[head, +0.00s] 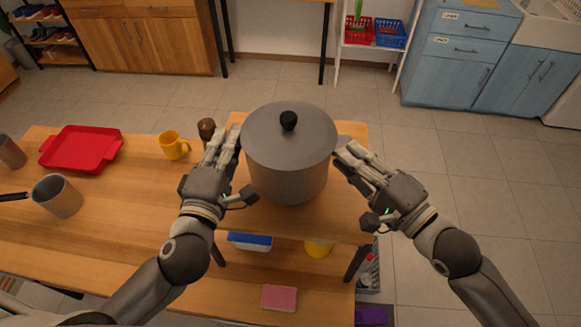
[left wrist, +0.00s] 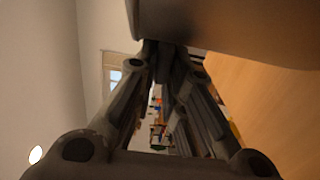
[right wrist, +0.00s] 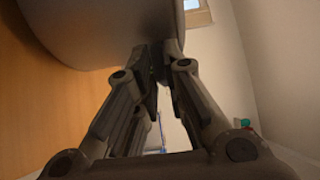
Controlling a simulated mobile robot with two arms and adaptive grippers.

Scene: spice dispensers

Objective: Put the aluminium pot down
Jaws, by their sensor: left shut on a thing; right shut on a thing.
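The aluminium pot (head: 287,170), grey with a lid and a black knob, is upright between my two grippers at the right end of the wooden table. My left gripper (head: 232,143) is shut at its left side and my right gripper (head: 345,152) is shut at its right side, on its handles. The handles are mostly hidden by the fingers. The pot's wall fills the top of the left wrist view (left wrist: 230,30) and of the right wrist view (right wrist: 90,30). I cannot tell whether its base touches the table top.
On the wooden table (head: 130,200) stand a red tray (head: 82,148), a yellow mug (head: 173,146), grey cups (head: 57,196) and a brown-topped shaker (head: 206,128) close to my left gripper. A pink sponge (head: 279,297) lies nearer me. Open floor lies beyond the table's right edge.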

